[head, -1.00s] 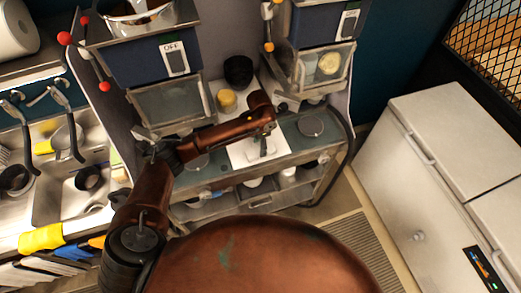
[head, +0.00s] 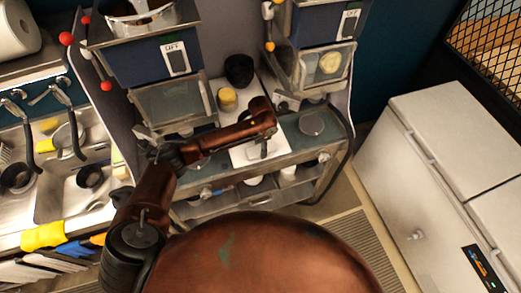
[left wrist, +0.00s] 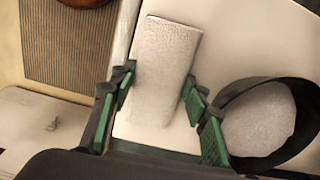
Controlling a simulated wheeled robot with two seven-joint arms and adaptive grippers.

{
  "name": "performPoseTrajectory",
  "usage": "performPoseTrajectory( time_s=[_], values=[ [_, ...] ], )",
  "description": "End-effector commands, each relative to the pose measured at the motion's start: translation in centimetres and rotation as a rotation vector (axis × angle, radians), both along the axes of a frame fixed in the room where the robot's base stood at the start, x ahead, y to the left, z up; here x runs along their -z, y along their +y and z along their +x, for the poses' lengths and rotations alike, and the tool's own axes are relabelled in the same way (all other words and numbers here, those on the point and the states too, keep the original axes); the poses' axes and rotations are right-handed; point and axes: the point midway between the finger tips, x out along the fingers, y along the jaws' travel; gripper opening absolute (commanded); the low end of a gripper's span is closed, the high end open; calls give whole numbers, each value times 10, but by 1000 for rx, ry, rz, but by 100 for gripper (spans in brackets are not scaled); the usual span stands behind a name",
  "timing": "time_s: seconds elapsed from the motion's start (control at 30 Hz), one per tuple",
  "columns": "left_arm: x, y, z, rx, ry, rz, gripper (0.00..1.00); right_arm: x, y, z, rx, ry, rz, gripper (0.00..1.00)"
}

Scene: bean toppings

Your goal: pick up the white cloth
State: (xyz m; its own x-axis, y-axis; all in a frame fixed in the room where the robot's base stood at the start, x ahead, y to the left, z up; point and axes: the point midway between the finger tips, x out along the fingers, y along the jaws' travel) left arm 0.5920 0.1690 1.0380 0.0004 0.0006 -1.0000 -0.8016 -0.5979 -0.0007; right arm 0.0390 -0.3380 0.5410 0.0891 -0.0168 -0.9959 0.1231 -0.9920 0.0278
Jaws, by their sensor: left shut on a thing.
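The white cloth (left wrist: 168,55) is a folded, rough-textured strip in the left wrist view. It lies between the two green-padded fingers of my left gripper (left wrist: 159,82). The fingers are closed on its sides. In the head view the left gripper (head: 264,142) is over the white board (head: 241,155) on the counter, and the arm hides most of the cloth there. I cannot tell whether the cloth touches the board. My right gripper is in neither view.
A yellow-topped container (head: 227,98) and a black bowl (head: 239,70) stand behind the arm. A round grey disc (head: 312,123) is set in the counter to the right. Blue dispensers (head: 150,62) rise behind. A white chest (head: 455,140) stands far right, with floor between.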

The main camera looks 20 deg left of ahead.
Motion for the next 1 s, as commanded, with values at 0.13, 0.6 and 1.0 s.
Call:
performPoseTrajectory(
  time_s=[0.13,0.6,1.0],
  values=[
    [0,0,0,0,0,0,18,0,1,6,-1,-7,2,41],
    [-45,1,-12,3,-2,-2,18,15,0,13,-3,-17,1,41],
    [-109,12,-95,2,-1,0,18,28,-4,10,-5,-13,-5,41]
  ],
)
